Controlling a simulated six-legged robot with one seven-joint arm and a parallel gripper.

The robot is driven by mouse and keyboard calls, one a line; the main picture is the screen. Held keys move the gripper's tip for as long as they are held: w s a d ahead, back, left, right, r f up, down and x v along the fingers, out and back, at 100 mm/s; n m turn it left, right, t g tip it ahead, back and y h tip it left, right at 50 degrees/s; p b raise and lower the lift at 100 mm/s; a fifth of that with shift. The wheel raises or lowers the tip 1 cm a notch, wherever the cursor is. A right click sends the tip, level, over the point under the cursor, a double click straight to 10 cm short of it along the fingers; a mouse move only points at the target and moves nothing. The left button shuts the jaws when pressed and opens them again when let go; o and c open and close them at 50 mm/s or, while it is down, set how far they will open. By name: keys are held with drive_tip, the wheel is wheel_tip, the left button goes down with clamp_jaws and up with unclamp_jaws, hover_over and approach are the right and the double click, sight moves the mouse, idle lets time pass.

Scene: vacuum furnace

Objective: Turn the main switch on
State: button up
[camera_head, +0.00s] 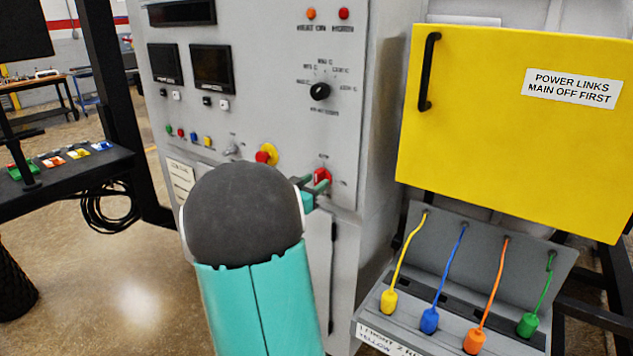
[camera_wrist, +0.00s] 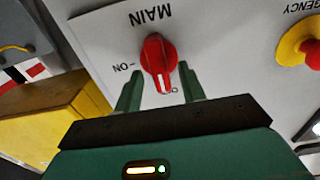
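The main switch is a red rotary knob (camera_wrist: 157,58) on the grey panel, under upside-down "MAIN" lettering in the wrist view. Its white mark points down in that view, close to the "O" and away from "ON" at the left. The switch also shows in the head view (camera_head: 322,175), partly covered by my gripper. My gripper (camera_wrist: 160,78) is open, with one green finger on each side of the knob's lower end. A gap shows beside the knob, so I see no firm grip. In the head view my gripper (camera_head: 309,188) is at the panel, partly hidden behind my arm.
A red emergency button on a yellow base (camera_head: 266,154) sits left of the switch. A black selector dial (camera_head: 319,92) is above. A yellow power-links door (camera_head: 510,130) and a tray with coloured plugs (camera_head: 455,300) stand to the right.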

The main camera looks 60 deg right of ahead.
drive_tip(key=shift+s+d, duration=0.1)
drive_tip(key=shift+d, duration=0.7)
clamp_jaws()
